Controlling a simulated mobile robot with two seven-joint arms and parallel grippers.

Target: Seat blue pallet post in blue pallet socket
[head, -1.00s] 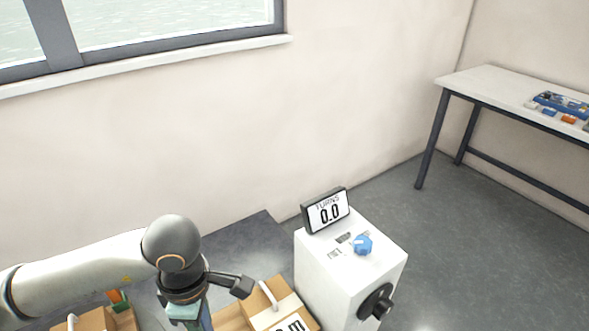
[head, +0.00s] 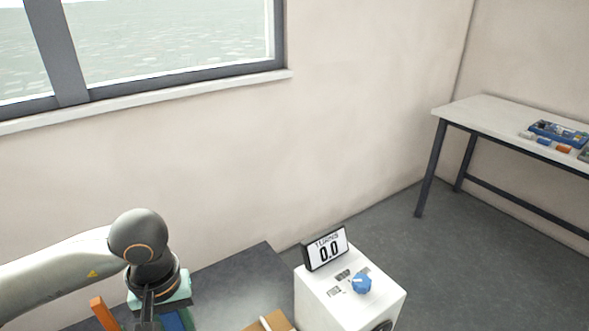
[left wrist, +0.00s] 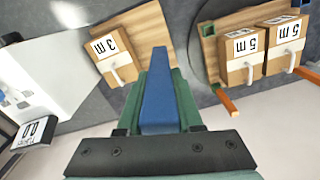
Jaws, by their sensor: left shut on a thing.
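The blue pallet post (left wrist: 158,95) is a long blue bar in the left wrist view. My left gripper (left wrist: 160,108) is shut on it between its green fingers, and the post points away from the wrist. In the head view, my left gripper (head: 160,310) is at the bottom left, partly cut off by the frame edge. I cannot make out the blue pallet socket in either view. My right gripper is not in view.
The left wrist view shows a wooden pallet with a "3 m" carton (left wrist: 114,56), two "5 m" cartons (left wrist: 243,58) on another, and an orange post (left wrist: 228,103). A white machine (head: 345,304) with a blue knob (head: 361,283) stands right. A bench (head: 490,110) is far right.

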